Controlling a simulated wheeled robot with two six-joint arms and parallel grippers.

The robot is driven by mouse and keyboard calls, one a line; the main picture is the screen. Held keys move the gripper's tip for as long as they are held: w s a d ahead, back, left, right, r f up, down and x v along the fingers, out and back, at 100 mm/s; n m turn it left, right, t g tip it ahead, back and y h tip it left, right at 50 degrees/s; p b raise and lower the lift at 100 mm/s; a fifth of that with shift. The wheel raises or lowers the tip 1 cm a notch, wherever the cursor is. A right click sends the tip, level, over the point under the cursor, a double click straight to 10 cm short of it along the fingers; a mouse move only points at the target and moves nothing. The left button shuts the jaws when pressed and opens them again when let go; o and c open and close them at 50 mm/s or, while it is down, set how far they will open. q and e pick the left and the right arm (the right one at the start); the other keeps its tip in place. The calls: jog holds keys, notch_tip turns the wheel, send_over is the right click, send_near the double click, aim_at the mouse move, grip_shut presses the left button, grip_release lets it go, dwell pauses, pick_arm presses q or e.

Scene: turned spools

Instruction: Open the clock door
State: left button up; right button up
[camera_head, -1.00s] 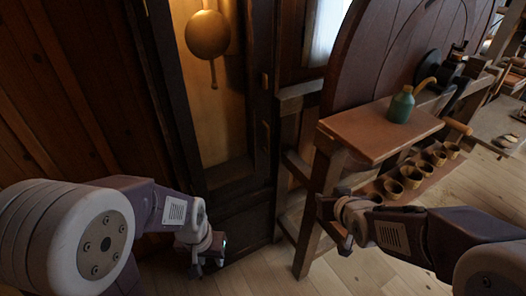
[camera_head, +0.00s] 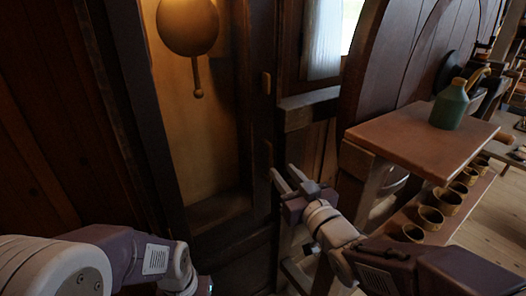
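The tall clock case stands at left centre, with its round brass pendulum (camera_head: 188,25) hanging inside a dark wooden frame. The clock door (camera_head: 262,130) appears shut; its dark right-hand stile shows, with a small wooden piece (camera_head: 265,83) on it. I cannot tell whether glass covers the opening. My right gripper (camera_head: 285,176) is raised in front of the door's right edge, its two fingers spread with nothing between them. I cannot tell whether a fingertip touches the door. My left gripper (camera_head: 205,285) is low at the bottom edge, mostly cut off, below the clock case.
A wooden bench (camera_head: 415,138) stands at right, close to my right arm, with a green bottle (camera_head: 449,105) on top. Several small cups (camera_head: 430,217) line its lower shelf. A large round wooden wheel (camera_head: 400,50) rises behind it. A plank wall (camera_head: 45,120) fills the left.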

aim_at(272, 158)
jog(key=b+x, duration=0.1)
jog(key=x, duration=0.6)
jog(key=shift+w+a+f, duration=0.1)
jog(key=shift+w, duration=0.05)
jog(key=shift+w+a+b, duration=0.25)
jog(key=shift+w+b, duration=0.05)
jog(key=shift+w, duration=0.3)
jog(key=shift+c, duration=0.2)
grip_shut()
dwell(0.5)
